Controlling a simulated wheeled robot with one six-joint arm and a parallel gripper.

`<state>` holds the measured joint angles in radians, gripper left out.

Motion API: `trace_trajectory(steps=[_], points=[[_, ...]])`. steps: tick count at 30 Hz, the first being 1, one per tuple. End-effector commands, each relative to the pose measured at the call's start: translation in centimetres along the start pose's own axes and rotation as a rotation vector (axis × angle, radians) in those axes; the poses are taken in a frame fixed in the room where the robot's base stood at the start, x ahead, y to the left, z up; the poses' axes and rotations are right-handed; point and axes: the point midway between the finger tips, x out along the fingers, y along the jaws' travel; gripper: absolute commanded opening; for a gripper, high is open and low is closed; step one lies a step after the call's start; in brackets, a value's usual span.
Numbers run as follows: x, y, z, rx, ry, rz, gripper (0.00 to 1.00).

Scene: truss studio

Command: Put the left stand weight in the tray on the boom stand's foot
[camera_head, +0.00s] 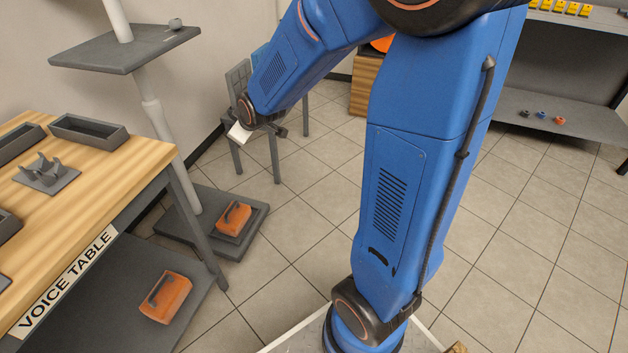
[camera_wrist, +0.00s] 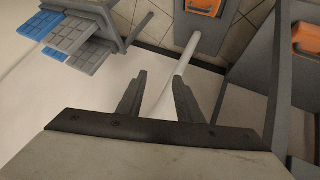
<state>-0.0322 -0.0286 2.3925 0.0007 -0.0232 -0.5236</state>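Two orange stand weights with dark handles are in view. The left one (camera_head: 165,297) lies on the lower shelf of the voice table, and it shows at the right edge of the wrist view (camera_wrist: 306,38). The other weight (camera_head: 234,217) rests in the dark tray (camera_head: 258,218) on the boom stand's foot (camera_head: 174,225); this weight also shows at the top of the wrist view (camera_wrist: 204,7). My gripper (camera_wrist: 159,84) is open, with nothing between its fingers. It is up in the air, away from both weights; in the head view its fingers are small and partly hidden.
The voice table (camera_head: 115,175) holds grey bins and a cradle, with its leg beside the foot. The stand's white pole (camera_head: 160,130) carries a grey shelf (camera_head: 115,50). A grey chair (camera_head: 238,80) stands behind my gripper. Tiled floor right of the foot is clear.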

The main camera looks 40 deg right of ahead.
Motion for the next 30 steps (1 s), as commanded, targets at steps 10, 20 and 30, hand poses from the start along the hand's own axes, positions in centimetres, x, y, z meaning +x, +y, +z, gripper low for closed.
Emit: trace_trajectory(steps=[10,20,30], points=[[-11.2,-1.6,3.6,0.173,-0.109,-0.044,0.33],[-21.0,-4.3,8.9,0.337,-0.225,-0.072,0.33],[-29.3,-7.9,15.2,0.492,-0.342,-0.082,0.33]])
